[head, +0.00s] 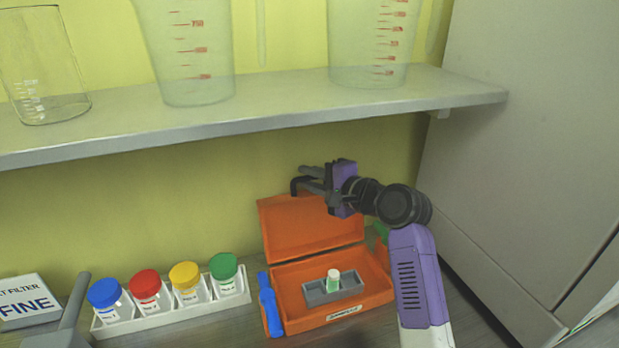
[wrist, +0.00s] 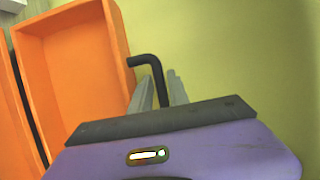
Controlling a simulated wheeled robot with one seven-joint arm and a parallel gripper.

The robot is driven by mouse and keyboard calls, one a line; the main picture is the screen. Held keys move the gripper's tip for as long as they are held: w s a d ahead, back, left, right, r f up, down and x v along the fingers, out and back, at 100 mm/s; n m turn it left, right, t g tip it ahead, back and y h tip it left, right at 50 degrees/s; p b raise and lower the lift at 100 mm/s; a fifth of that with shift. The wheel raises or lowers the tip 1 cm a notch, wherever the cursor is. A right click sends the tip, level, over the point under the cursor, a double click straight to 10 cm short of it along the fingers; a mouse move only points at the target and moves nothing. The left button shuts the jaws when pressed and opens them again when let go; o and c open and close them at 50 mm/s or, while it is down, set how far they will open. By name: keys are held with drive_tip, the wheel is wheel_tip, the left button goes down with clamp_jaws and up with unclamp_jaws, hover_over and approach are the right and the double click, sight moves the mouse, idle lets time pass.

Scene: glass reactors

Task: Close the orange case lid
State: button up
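The orange case (head: 352,308) stands on the bench below the shelf. Its orange lid (head: 300,230) is open, tilted up and back toward the yellow wall. My gripper (head: 308,180) is at the lid's top edge, just below the shelf. A black bent rod (wrist: 150,65) lies between its grey fingers, which appear closed on it. Whether rod or fingers touch the lid is unclear.
The shelf (head: 300,108) with glass beakers (head: 185,50) hangs just above my gripper. A blue tool (head: 269,304) lies along the case's left side. A white rack (head: 236,292) with several colour-capped bottles stands further left. A grey cabinet wall (head: 520,150) rises at the right.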

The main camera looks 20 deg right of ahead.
clamp_jaws()
idle(1.3)
